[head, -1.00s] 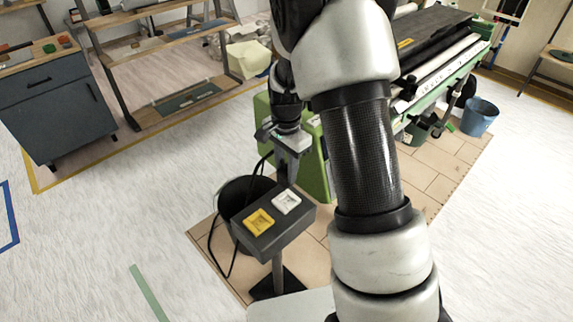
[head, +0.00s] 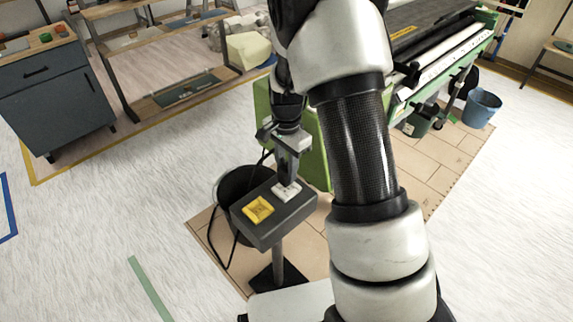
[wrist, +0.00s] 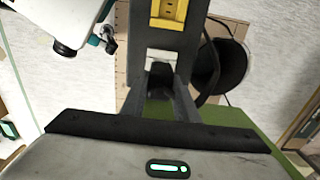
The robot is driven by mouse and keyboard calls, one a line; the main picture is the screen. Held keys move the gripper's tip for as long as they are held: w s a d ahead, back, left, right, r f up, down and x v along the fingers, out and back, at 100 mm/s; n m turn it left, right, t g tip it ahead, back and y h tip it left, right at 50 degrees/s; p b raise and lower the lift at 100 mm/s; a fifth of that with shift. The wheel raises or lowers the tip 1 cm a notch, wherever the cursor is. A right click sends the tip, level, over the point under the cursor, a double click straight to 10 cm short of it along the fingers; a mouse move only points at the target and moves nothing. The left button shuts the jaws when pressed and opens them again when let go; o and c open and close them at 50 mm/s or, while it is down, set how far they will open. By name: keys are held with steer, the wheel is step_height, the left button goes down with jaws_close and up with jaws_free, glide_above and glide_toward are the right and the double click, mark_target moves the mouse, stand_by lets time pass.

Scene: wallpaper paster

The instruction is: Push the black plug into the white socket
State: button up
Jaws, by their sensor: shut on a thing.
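My gripper (head: 288,178) points down over the dark box and is shut on the black plug (wrist: 160,74), which shows between the fingers in the wrist view. The white socket (head: 287,193) is on the box's top, right at my fingertips, which cover its far part in the head view. In the wrist view a strip of the white socket (wrist: 158,54) shows just beyond the plug. The plug's front end is hidden, so I cannot tell whether it touches or enters the socket.
A yellow socket (head: 258,209) sits beside the white one on the dark box (head: 270,237), which stands on a post. A black bucket (head: 232,184) is behind it, with a black cable nearby. A green machine (head: 313,150) stands close behind my gripper.

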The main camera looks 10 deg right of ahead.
mark_target(286, 176)
steer(key=shift+f, duration=0.55)
steer(key=shift+f+b, duration=0.65)
steer(key=shift+f, duration=0.5)
stand_by(1.5)
steer(key=o, duration=1.2)
steer(key=shift+o, duration=0.2)
step_height(286, 176, up, 18)
steer(key=p, duration=0.3)
steer(key=shift+f+p, duration=0.25)
steer(key=shift+p, duration=0.1)
steer(key=shift+s, duration=0.15)
